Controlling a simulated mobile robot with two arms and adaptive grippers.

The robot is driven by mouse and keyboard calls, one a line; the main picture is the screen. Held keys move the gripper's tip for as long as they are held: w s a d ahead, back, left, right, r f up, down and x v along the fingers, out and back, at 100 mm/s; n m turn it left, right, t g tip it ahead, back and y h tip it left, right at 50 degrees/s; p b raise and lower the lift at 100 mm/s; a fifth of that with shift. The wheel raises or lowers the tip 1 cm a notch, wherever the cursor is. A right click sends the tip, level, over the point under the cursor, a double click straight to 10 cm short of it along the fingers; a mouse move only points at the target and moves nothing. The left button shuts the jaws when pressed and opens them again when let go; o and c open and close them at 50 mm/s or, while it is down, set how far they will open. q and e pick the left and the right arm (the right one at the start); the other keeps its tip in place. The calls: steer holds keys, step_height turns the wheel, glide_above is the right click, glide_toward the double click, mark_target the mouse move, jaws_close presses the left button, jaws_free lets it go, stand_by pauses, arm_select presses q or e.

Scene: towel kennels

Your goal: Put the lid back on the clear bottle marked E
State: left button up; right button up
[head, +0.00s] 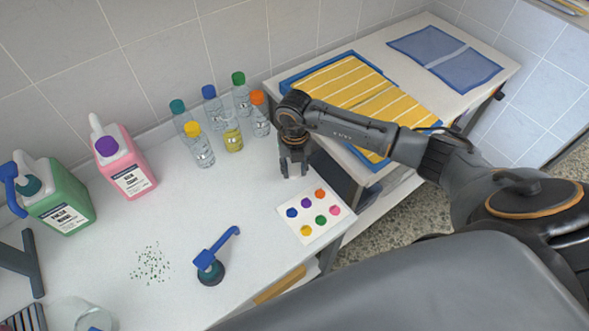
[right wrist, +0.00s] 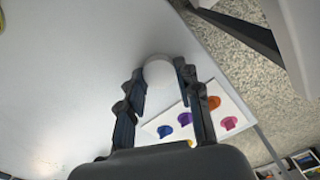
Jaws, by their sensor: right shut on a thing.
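My right gripper (head: 293,172) points down over the white counter, to the right of the bottles, and is shut on a small round white thing. The right wrist view shows this white thing (right wrist: 160,80) between the two fingers of the right gripper (right wrist: 159,72); it looks like a lid, but its marking cannot be seen. Several clear bottles stand upright, with caps in teal, blue, green, orange and yellow (head: 199,147). A yellowish bottle (head: 232,138) among them shows no bright cap. I cannot read which bottle bears the E. My left gripper is out of view.
A card with coloured spots (head: 310,214) lies near the gripper. A green jug (head: 62,205) and a pink jug (head: 128,172) stand at left. Yellow striped towels (head: 350,85) lie on the right. The middle counter is clear.

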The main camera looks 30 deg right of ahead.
steer(key=shift+r, duration=0.25)
step_height(320, 180, up, 2)
steer(key=shift+w+r+b, duration=0.1)
steer(key=shift+b, duration=0.65)
steer(key=s+a+r+b, duration=0.2)
steer(key=s+a+r, duration=0.7)
steer(key=a+r, duration=0.1)
steer(key=shift+s+a+r, duration=0.15)
steer(key=shift+s+a, duration=0.05)
steer(key=shift+s, duration=0.15)
